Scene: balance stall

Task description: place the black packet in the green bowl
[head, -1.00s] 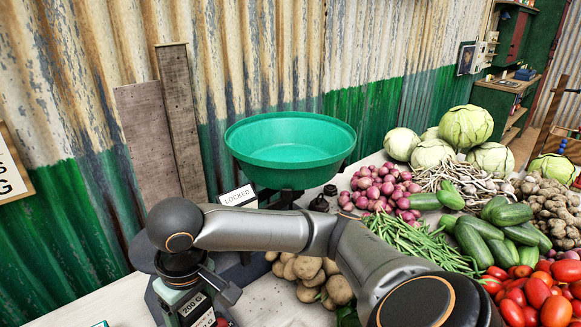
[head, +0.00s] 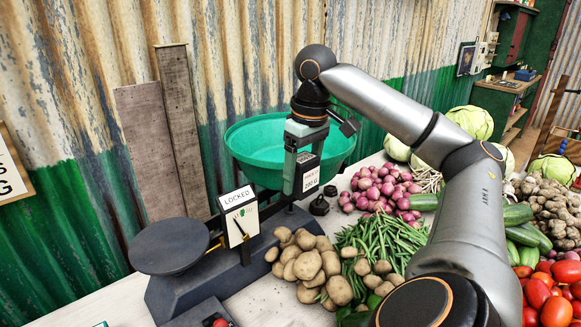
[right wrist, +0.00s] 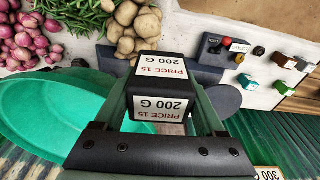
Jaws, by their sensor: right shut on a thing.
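The black packet (head: 309,176) with a white "200 G" label is held in my right gripper (head: 304,170), which points down. In the head view it overlaps the front right wall of the green bowl (head: 258,140). The right wrist view shows the packet (right wrist: 158,72) between the two fingers (right wrist: 160,108), with its labels facing the camera. There the green bowl (right wrist: 35,112) lies to the left of the packet and partly behind it. I cannot tell whether the packet is over the rim or just in front of it. The bowl's visible inside is empty. My left gripper is out of view.
The scale (head: 190,280) has a "LOCKED" sign (head: 238,214) and a dark flat pan (head: 168,246) at left. A small black weight (head: 319,206) stands near the bowl. Potatoes (head: 308,265), beans (head: 385,240) and onions (head: 380,187) crowd the counter to the right.

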